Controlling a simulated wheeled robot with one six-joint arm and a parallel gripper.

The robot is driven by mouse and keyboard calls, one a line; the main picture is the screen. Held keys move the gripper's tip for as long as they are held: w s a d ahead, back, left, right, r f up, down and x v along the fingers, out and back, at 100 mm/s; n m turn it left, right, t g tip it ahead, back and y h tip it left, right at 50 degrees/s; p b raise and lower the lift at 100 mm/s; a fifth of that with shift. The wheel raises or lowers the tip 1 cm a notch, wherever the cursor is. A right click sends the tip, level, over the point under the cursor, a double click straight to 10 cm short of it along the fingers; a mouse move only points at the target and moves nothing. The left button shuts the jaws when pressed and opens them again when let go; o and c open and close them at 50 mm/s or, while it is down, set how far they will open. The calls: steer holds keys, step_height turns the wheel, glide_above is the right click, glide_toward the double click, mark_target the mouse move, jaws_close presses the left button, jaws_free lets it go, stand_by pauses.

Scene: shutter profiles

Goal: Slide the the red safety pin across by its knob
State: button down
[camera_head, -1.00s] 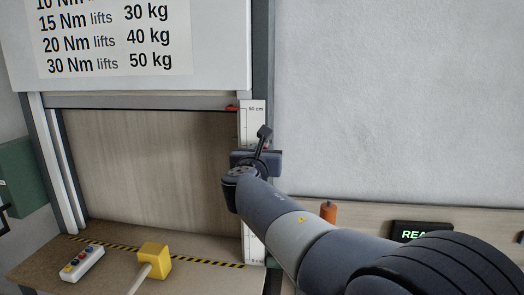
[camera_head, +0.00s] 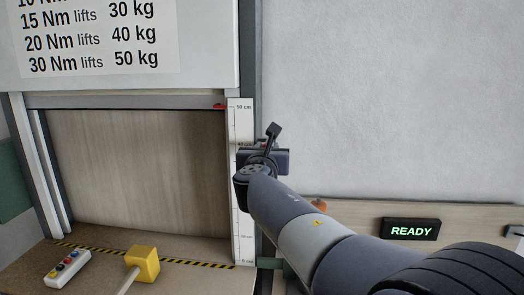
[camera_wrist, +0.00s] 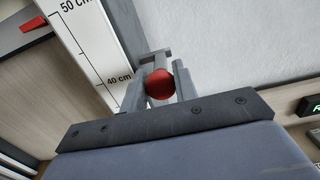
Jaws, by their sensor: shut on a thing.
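The red knob of the safety pin (camera_wrist: 160,84) shows in the wrist view between the two grey fingers of my gripper (camera_wrist: 160,88), beside the 40 cm mark of the white scale. My gripper is shut on the knob. A grey bracket stands just behind the knob. In the head view my gripper (camera_head: 268,146) is at the right edge of the scale, and the arm hides most of the pin; a small bit of red shows there.
The white scale (camera_head: 241,190) runs down the frame beside the shutter opening, with a red pointer (camera_head: 219,106) near 50 cm. A yellow block (camera_head: 142,263) and a button box (camera_head: 68,268) are at lower left. A READY display (camera_head: 411,230) is at right.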

steer(key=c, duration=1.2)
jaws_free()
steer(key=shift+d, duration=0.25)
steer(key=shift+o, duration=0.2)
steer(key=shift+s, duration=0.1)
steer(key=s+a+b, duration=0.1)
steer(key=s+a, duration=0.1)
steer(key=s, duration=0.8)
steer(key=shift+s+b, duration=0.25)
steer(key=shift+b, duration=0.1)
steer(key=w, duration=0.3)
steer(key=w+d+p, duration=0.1)
steer(key=w, duration=0.3)
steer(key=w+d, duration=0.1)
steer(key=w, duration=0.2)
steer(key=shift+w+p, duration=0.35)
steer(key=shift+p, duration=0.05)
steer(key=shift+w+a, duration=0.1)
steer(key=shift+a, duration=0.35)
